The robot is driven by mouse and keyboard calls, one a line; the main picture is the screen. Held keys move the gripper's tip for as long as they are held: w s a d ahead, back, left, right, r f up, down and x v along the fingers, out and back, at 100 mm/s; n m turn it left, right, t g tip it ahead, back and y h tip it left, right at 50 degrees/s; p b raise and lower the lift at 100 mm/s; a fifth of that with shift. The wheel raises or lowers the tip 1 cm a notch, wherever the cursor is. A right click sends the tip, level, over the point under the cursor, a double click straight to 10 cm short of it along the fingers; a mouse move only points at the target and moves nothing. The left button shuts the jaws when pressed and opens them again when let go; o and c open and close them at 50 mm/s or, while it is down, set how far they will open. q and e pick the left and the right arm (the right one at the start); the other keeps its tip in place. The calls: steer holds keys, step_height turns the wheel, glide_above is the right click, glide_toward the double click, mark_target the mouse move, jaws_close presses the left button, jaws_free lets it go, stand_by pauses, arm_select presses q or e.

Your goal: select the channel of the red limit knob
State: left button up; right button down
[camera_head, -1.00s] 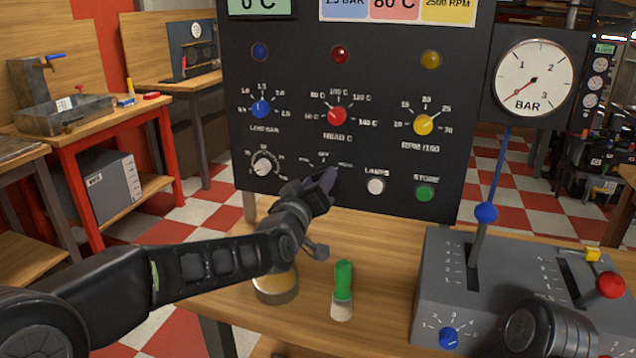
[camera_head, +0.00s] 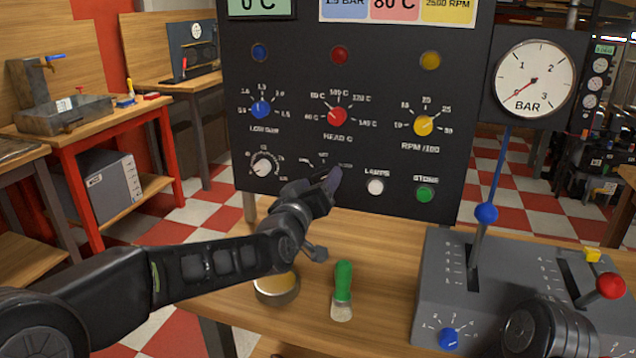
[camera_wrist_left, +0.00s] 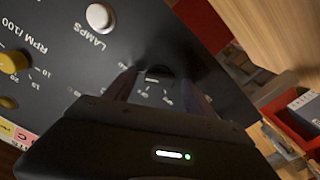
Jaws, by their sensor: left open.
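The red limit knob (camera_head: 338,116) is on the dark upright panel, under a red lamp (camera_head: 340,54) and above the HEAD C label. Below it a small arc of labels (camera_head: 325,161) marks the selector area. My right gripper is not in view.
A blue knob (camera_head: 261,109) and a yellow knob (camera_head: 424,125) flank the red one. A white LAMPS button (camera_head: 375,187) and a green STORE button (camera_head: 425,194) are right of my gripper.

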arm_select(q)
steer(key=shift+s, duration=0.1)
steer(key=v, duration=0.7)
steer(key=shift+s, duration=0.3)
steer(key=shift+a, duration=0.1)
